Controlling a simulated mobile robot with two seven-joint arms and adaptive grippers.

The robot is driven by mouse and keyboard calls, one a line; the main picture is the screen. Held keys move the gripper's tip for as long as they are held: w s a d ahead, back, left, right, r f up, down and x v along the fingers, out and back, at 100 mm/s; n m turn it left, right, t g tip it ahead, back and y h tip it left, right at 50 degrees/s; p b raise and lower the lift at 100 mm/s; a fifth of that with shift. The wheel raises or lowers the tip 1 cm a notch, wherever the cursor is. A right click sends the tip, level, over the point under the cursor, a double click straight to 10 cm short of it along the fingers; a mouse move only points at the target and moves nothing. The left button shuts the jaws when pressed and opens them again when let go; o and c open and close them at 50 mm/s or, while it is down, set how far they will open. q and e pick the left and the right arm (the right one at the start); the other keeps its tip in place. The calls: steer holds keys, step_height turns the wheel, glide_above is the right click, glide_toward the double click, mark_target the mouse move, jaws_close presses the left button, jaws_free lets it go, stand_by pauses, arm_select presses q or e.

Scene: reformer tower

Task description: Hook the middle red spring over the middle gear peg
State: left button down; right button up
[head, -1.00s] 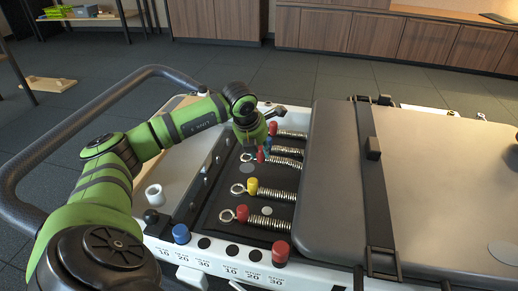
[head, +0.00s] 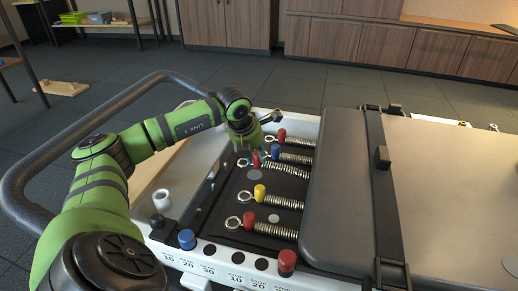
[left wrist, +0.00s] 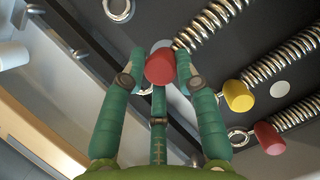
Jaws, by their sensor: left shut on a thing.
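The middle red spring has a red cap (head: 256,158) and a silver coil (head: 286,172) running right under the padded carriage. My left gripper (left wrist: 160,68) is shut on this red cap (left wrist: 160,66) in the left wrist view, one finger on each side. The spring stays stretched out behind the cap. Gear pegs (left wrist: 80,52) stand along the bar to the left; in the head view the bar (head: 207,186) is left of the springs. My gripper is just right of this bar, and the cap is apart from the pegs I can see. Which peg is the middle one is unclear.
A red-capped (head: 282,134) and a blue-capped spring (head: 275,151) lie beyond; a yellow-capped (head: 260,192) and another red-capped spring (head: 248,220) lie nearer. The grey carriage (head: 340,185) bounds the right. A white cup-like piece (head: 161,199) stands on the left platform.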

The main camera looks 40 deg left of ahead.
mark_target(238, 163)
arm_select(q)
steer(key=s+a+b, duration=0.1)
steer(key=s+a, duration=0.2)
steer(key=a, duration=0.2)
steer(key=shift+a+b, duration=0.3)
steer(key=shift+b, duration=0.1)
stand_by(0.6)
steer(key=shift+r, duration=0.15)
steer(key=shift+s, duration=0.1)
steer(key=shift+f, duration=0.35)
steer(key=shift+f, duration=0.2)
steer(key=shift+f+b, duration=0.45)
steer(key=shift+d+f, duration=0.1)
steer(key=shift+d, duration=0.1)
steer(key=shift+w+d+f, duration=0.25)
steer(key=shift+d+f, duration=0.05)
steer(key=shift+f, duration=0.15)
